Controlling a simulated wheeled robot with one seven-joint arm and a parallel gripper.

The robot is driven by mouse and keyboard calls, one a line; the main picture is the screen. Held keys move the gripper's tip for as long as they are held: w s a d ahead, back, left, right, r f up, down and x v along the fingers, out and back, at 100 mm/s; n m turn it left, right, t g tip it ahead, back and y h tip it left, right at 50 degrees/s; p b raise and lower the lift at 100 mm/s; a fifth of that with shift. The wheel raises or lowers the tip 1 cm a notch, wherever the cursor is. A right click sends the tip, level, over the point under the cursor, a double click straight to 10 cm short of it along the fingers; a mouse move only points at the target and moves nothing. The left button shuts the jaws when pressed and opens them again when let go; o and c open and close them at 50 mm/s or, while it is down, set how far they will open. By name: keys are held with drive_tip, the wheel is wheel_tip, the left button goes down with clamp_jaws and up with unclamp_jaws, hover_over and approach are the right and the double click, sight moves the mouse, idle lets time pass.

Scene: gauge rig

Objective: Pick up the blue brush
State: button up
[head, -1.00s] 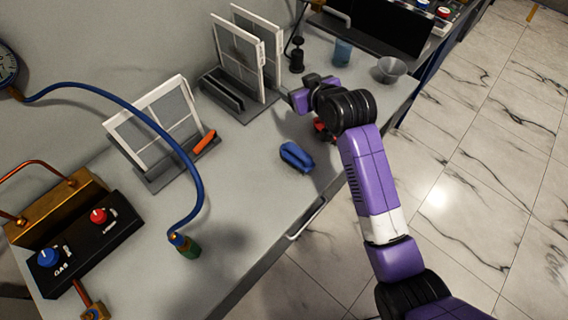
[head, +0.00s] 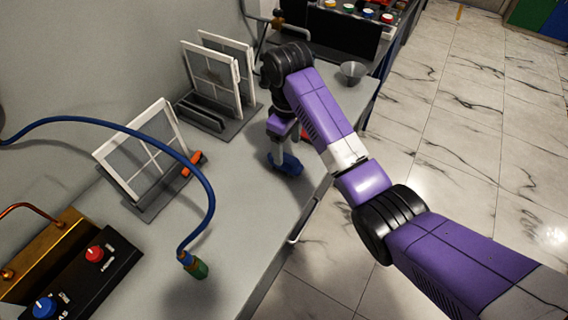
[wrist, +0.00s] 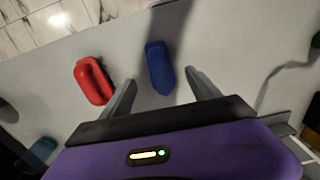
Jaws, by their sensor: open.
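The blue brush (head: 290,166) lies on the grey bench top, near its front edge. In the wrist view the blue brush (wrist: 159,67) lies between the lines of my two fingers, a little beyond their tips. My gripper (head: 284,155) points down over the brush in the head view and partly hides it. In the wrist view my gripper (wrist: 160,80) is open, with nothing between its fingers. From these views I cannot tell whether the fingers touch the brush.
A red brush-like object (wrist: 93,81) lies left of the blue one in the wrist view. Framed panels (head: 215,75) stand in a rack behind. An orange-handled item (head: 193,164) lies by another frame (head: 143,155). A blue hose (head: 190,165) arches over the bench's left part.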

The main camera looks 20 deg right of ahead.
drive_tip(key=shift+w+a+f+p, duration=0.2)
drive_tip(key=shift+f+p, duration=0.1)
drive_tip(key=shift+f, duration=1.1)
drive_tip(key=shift+w+a+f+p, duration=0.15)
drive_tip(key=shift+f+p, duration=0.1)
drive_tip(key=shift+f, duration=1.1)
drive_tip(key=shift+d, duration=0.1)
clamp_jaws()
